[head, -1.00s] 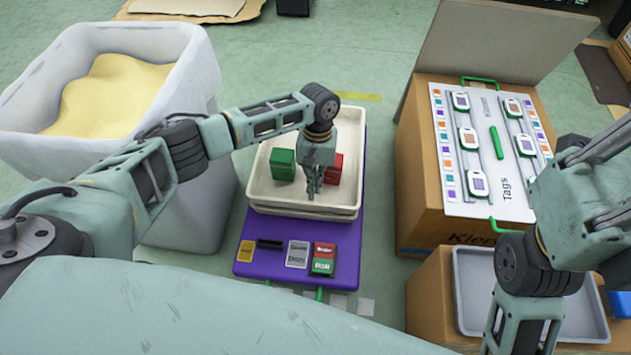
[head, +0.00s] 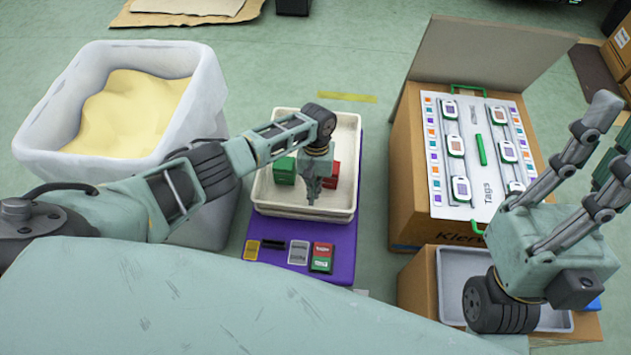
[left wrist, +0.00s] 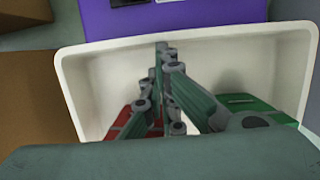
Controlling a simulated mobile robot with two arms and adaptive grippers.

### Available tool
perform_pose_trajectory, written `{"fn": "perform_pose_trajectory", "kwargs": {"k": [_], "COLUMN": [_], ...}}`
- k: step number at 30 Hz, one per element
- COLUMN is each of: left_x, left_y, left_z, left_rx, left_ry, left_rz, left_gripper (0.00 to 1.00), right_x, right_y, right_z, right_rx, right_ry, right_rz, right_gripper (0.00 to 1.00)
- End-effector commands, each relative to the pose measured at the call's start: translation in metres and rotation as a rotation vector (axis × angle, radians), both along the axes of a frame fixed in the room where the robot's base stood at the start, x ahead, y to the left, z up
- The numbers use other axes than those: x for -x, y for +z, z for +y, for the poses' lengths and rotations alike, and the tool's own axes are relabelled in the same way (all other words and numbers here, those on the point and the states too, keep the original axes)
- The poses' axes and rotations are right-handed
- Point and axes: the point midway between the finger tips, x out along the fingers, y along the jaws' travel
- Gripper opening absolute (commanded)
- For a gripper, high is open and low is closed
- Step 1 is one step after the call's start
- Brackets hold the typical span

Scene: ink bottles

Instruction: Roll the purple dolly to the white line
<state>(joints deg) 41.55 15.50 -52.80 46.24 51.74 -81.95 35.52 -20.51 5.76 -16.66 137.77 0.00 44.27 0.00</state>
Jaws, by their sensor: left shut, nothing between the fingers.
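My left gripper (head: 312,197) is shut and empty, pointing down over the tray's near part. In the left wrist view its fingers (left wrist: 165,55) are together within the tray's outline, with the purple deck (left wrist: 180,18) beyond. My right gripper (head: 606,145) is at the right, fingers raised and apart. I see no clear white line.
A white bin (head: 205,95) of yellow powder stands left of the dolly. A cardboard box (head: 408,190) with a tag board (head: 480,205) stands right, a grey tray (head: 450,270) in front. A yellow floor mark (head: 347,97) lies beyond the dolly, where floor is clear.

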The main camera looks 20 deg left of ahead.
Motion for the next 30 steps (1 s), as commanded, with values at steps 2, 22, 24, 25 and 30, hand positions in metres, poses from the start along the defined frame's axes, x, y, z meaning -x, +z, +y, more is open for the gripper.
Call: {"fn": "perform_pose_trajectory", "kwargs": {"k": [2,22,24,25,30], "left_x": [0.003,-0.01,-0.014,-0.015,-0.022], "left_y": [-0.002,0.045,0.06,0.067,0.096], "left_z": [0.0,0.003,0.005,0.005,0.006], "left_rx": [-0.001,0.0,-0.001,-0.001,0.0], "left_ry": [0.0,-0.001,0.0,0.0,0.001], "left_rz": [0.006,0.001,-0.001,0.001,0.001], "left_gripper": [0.0,0.0,0.0,0.0,0.0], "right_x": [0.0,0.0,0.0,0.0,0.0], "right_y": [0.0,-0.001,-0.001,-0.001,-0.001], "right_z": [0.0,0.0,0.0,0.0,0.0], "right_rx": [0.001,0.0,0.0,0.0,0.0], "right_ry": [0.0,0.0,0.0,0.0,0.0], "right_rz": [0.005,0.003,0.003,0.003,0.003], "right_gripper": [0.0,0.0,0.0,0.0,0.0]}}
